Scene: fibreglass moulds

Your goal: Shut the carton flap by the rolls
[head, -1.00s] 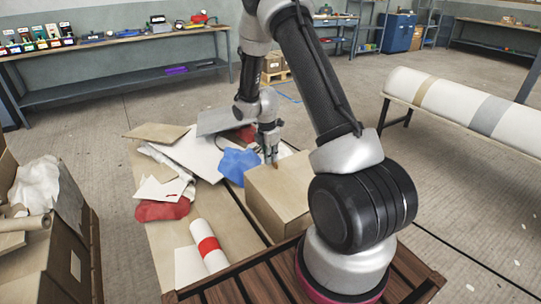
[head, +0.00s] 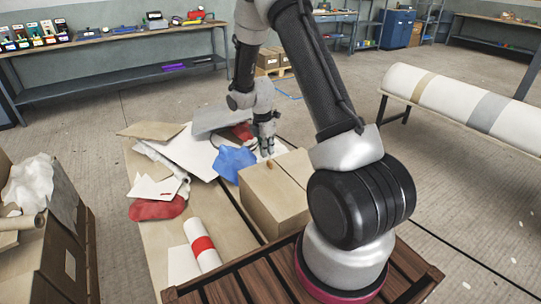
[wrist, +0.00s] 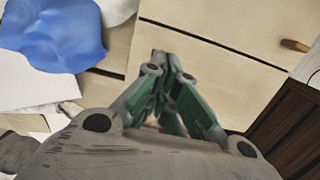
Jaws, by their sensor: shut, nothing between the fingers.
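The carton (head: 265,205) is a tan box on the floor, just left of my arm's base. Its top looks closed in the head view, with a seam running across it. In the wrist view the carton top (wrist: 205,68) lies flat below my gripper, with a narrow dark seam between its flaps and a small brown tab (wrist: 295,45) at the right. My gripper (head: 267,153) is shut and empty, at the carton's far left corner; it also shows in the wrist view (wrist: 168,58). I cannot tell whether its tips touch the flap.
A blue cloth (head: 234,162), white sheets and a red bag (head: 157,208) lie left of the carton. A white roll with a red band (head: 202,244) lies in front. An open box (head: 60,235) stands at far left. A large wrapped roll (head: 455,95) rests on a stand at right.

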